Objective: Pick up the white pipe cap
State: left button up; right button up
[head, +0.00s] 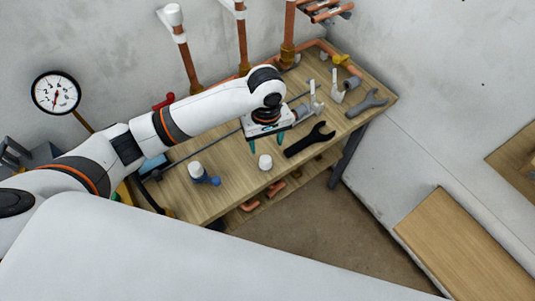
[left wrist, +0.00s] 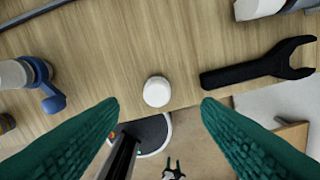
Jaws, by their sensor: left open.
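The white pipe cap (head: 265,162) stands on the wooden table near its front edge, just below my left gripper in the head view. In the left wrist view the cap (left wrist: 157,91) lies between and beyond the two green fingertips. My left gripper (head: 266,143) is open and empty, and its fingers (left wrist: 160,104) are well apart, not touching the cap. The cap is fully visible in both views. My right gripper does not show clearly in the head view; a small dark gripper shape low in the left wrist view is too small to read.
A black wrench (head: 310,139) lies right of the cap. A white and blue valve piece (head: 203,175) stands left of it. A grey wrench (head: 367,103) and white fittings (head: 337,88) are farther right. The table (head: 235,185) is bare around the cap. Copper pipes (head: 188,65) rise behind.

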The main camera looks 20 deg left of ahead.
aim_at(265, 159)
pick_arm(q)
jog(key=shift+s+f, duration=0.25)
jog(key=shift+f, duration=0.35)
jog(key=shift+s+f, duration=0.2)
jog(key=shift+f, duration=0.35)
jog(key=shift+w+f, duration=0.15)
jog(key=shift+f, duration=0.2)
jog(key=shift+w+f, duration=0.1)
jog(key=shift+f, duration=0.2)
jog(key=f, duration=0.1)
jog(key=f+p, duration=0.1)
jog(key=f, duration=0.1)
jog(key=shift+s+f, duration=0.25)
jog(key=shift+f, duration=0.65)
jog(key=shift+w+f, duration=0.1)
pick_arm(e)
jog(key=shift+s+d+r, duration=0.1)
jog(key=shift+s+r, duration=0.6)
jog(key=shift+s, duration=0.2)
pick_arm(q)
jog(key=c, duration=0.9)
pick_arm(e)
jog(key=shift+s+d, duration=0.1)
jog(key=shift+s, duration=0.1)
